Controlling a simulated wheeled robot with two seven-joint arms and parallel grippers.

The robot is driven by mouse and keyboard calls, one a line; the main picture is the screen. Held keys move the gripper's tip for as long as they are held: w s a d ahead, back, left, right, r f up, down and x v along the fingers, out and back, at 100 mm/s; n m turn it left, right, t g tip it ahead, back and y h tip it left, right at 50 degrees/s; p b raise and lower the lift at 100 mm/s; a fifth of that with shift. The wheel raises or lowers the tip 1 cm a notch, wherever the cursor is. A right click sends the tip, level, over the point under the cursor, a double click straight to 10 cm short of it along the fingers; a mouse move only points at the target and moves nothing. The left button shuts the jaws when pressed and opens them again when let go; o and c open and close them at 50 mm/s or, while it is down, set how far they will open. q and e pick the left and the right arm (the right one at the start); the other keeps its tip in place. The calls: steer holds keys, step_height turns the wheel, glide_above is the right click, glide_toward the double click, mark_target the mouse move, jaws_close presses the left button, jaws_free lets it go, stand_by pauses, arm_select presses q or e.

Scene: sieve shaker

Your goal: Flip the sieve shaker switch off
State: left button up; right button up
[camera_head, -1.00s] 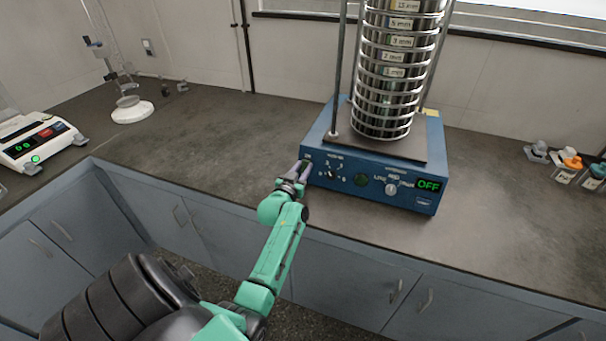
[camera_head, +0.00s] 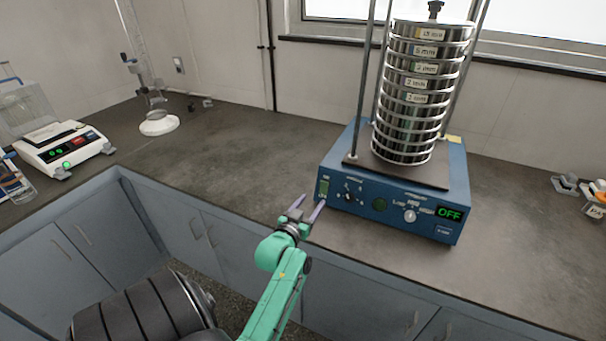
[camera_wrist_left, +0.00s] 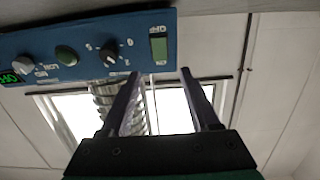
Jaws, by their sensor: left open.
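The blue sieve shaker (camera_head: 342,222) stands on the grey bench with a tall stack of steel sieves (camera_head: 408,105) on top. Its display (camera_head: 449,213) reads OFF in green. The green switch (camera_head: 323,188) is at the left end of its front panel; it also shows in the left wrist view (camera_wrist_left: 158,47), upside down. My left gripper (camera_head: 310,205) is open and empty, just in front of and slightly below the switch, apart from the panel. In the wrist view the open fingers (camera_wrist_left: 158,75) point up towards the panel. My right gripper is not in view.
A white balance (camera_head: 65,148) stands at the far left, with a glass column on a round white base (camera_head: 159,124) behind it.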

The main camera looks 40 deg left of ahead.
arm_select(q)
steer(key=v, duration=0.6)
steer(key=shift+s, duration=0.2)
steer(key=shift+d, duration=0.1)
